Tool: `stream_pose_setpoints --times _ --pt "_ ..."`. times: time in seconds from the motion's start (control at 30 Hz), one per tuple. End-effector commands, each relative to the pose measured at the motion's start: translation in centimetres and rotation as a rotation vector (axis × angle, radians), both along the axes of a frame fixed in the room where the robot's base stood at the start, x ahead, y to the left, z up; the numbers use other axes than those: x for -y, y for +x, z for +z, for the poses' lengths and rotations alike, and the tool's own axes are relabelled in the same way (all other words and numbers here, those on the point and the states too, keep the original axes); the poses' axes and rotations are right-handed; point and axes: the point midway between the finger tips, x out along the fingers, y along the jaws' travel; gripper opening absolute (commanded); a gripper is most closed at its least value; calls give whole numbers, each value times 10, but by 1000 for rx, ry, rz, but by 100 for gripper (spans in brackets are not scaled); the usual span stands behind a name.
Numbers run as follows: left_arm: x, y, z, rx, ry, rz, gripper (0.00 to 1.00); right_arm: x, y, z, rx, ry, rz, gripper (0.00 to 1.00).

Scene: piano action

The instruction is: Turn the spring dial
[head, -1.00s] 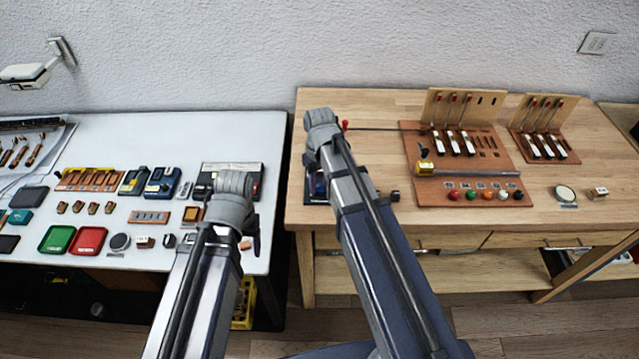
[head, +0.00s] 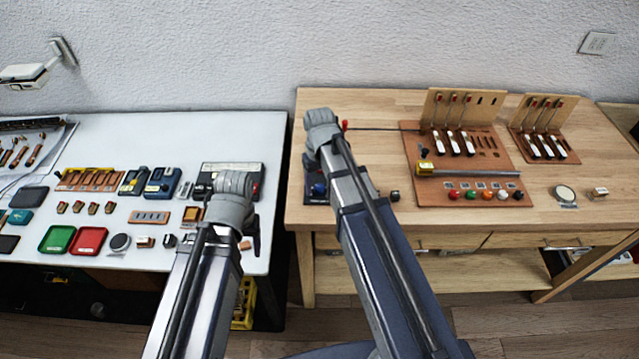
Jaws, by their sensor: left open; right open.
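A small dark knob (head: 395,196) shows just right of that arm. I cannot tell which part is the spring dial. My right gripper (head: 322,128) is above the table's left end; its fingers are mostly hidden.
The wooden table (head: 380,105) carries a red-brown board (head: 465,150) with hammers and coloured buttons, a smaller hammer board (head: 545,140) and a round disc (head: 565,194). The white table (head: 150,125) holds trays, boxes and a dark case (head: 215,180). A gap separates the tables.

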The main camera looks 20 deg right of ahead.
Motion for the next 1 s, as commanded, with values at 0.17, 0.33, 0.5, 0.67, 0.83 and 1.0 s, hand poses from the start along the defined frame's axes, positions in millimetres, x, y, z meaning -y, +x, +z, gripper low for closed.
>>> stream_pose_setpoints --times 0.17,0.33,0.5,0.67,0.83,1.0 --pt "0 0 10 0 0 0 67 0 0 10 0 0 0 67" --pt "0 0 28 0 0 0 67 0 0 28 0 0 0 67" --pt "0 0 51 0 0 0 67 0 0 51 0 0 0 67" --pt "0 0 71 0 0 0 67 0 0 71 0 0 0 67" --pt "0 0 79 0 0 -1 67 0 0 79 0 0 0 67" --pt "0 0 77 0 0 -1 67 0 0 77 0 0 0 67"
